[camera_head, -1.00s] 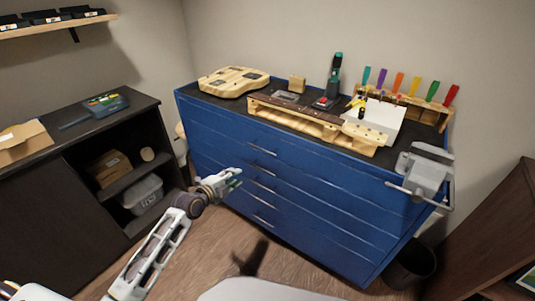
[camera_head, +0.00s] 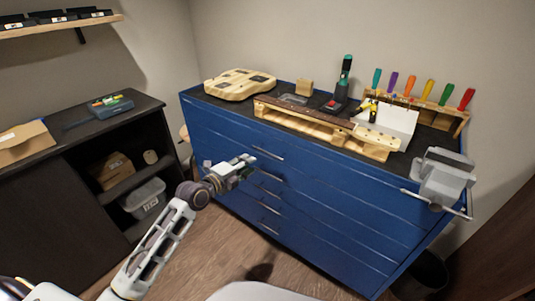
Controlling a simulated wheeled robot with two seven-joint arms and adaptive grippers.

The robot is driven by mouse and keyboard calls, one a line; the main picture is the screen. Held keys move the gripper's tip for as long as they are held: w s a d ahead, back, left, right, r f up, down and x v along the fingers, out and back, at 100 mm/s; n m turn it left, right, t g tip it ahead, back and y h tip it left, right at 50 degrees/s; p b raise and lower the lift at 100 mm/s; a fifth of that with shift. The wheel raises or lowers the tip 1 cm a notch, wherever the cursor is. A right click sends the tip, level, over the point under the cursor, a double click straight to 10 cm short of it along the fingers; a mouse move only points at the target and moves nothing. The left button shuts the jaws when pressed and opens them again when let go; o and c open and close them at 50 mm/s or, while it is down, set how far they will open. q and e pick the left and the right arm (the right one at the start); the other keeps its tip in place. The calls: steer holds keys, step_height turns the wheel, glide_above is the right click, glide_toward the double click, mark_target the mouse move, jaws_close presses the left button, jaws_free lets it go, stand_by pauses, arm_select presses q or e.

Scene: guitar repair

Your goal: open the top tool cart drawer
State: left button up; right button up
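The blue tool cart (camera_head: 330,205) stands against the wall, with a stack of drawers that all look shut. The top drawer has a thin silver bar handle (camera_head: 267,152). My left gripper (camera_head: 248,166) is in front of the cart's left part, just left of and slightly below the top handle as seen. It appears apart from the handle, but the depth gap is hard to judge. Its fingers are small and seen at an angle, so whether they are open or shut is unclear. My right gripper is not in view.
On the cart top lie a wooden guitar body (camera_head: 240,84), a guitar neck on a wooden support (camera_head: 320,125), a screwdriver rack (camera_head: 420,105) and a grey vise (camera_head: 443,178). A dark shelf unit (camera_head: 100,133) stands left. Wood floor (camera_head: 200,255) is clear before the cart.

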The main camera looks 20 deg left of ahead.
mark_target(267, 153)
arm_select(q)
steer(key=shift+b+x, duration=0.55)
steer(key=shift+x, duration=6.15)
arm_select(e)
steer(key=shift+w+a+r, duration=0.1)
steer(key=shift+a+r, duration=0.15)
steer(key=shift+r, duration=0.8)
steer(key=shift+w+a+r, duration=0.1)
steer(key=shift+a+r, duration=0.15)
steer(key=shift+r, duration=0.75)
arm_select(q)
jaws_close()
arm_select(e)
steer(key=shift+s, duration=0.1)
